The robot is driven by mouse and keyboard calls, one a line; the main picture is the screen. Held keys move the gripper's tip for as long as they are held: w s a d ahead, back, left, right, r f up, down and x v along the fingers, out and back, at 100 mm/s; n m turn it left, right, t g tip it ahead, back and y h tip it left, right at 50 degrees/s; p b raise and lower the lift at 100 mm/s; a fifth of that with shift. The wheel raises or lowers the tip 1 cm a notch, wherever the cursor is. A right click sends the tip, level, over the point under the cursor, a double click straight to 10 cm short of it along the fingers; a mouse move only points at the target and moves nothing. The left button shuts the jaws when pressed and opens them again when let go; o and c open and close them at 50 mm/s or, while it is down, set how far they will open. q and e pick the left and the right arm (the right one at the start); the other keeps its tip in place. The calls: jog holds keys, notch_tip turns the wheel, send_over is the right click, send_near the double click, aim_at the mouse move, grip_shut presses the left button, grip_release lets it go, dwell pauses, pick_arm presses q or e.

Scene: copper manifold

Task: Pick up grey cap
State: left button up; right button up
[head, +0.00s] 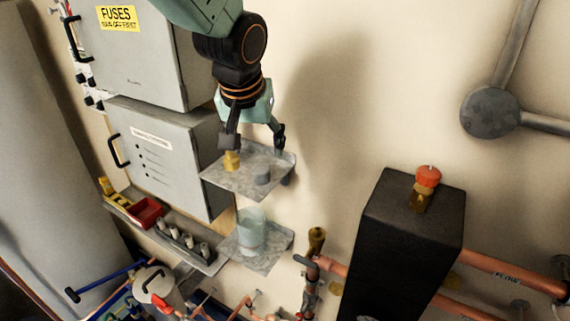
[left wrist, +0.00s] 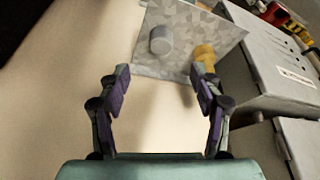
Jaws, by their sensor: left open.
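The grey cap (head: 262,175) is a short grey cylinder standing on the upper small metal shelf (head: 243,188). A brass piece (head: 232,160) stands beside it, apart from it. My left gripper (head: 254,142) is open and empty, above the shelf near its back side. In the left wrist view the cap (left wrist: 160,42) appears beyond the open fingers (left wrist: 160,80), roughly centred between them and not touched. There the brass piece (left wrist: 205,56) is partly behind the right-hand finger. My right gripper is not in view.
Grey cabinets (head: 160,150) stand left of the shelf. A lower shelf (head: 265,262) holds a clear container (head: 251,232). A longer ledge carries a red bin (head: 146,212) and several small fittings. A black box (head: 405,240) with a red-topped valve (head: 428,177) and copper pipes is at right.

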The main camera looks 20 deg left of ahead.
aim_at(260, 170)
pick_arm(q)
jog(key=f, duration=0.1)
jog(key=a+f, duration=0.1)
jog(key=f, duration=0.1)
jog(key=shift+w+f, duration=0.1)
jog(key=shift+f, duration=0.25)
jog(key=x, duration=0.2)
jog(key=w+x, duration=0.1)
jog(key=x, duration=0.2)
jog(key=shift+d+r+p, duration=0.2)
jog(key=shift+d+p, duration=0.05)
jog(key=shift+p, duration=0.05)
jog(key=shift+s+a+r, duration=0.1)
jog(key=shift+s+r, duration=0.05)
jog(key=shift+s, duration=0.15)
jog(key=shift+s+r, duration=0.1)
jog(key=shift+s, duration=0.1)
jog(key=shift+c, duration=0.8)
jog(key=shift+d, duration=0.25)
jog(key=shift+c, duration=1.4)
jog(key=shift+w+a, duration=0.1)
jog(key=shift+w, duration=0.3)
jog(key=c, duration=0.4)
jog(key=shift+s, duration=0.35)
jog(key=shift+c, duration=0.2)
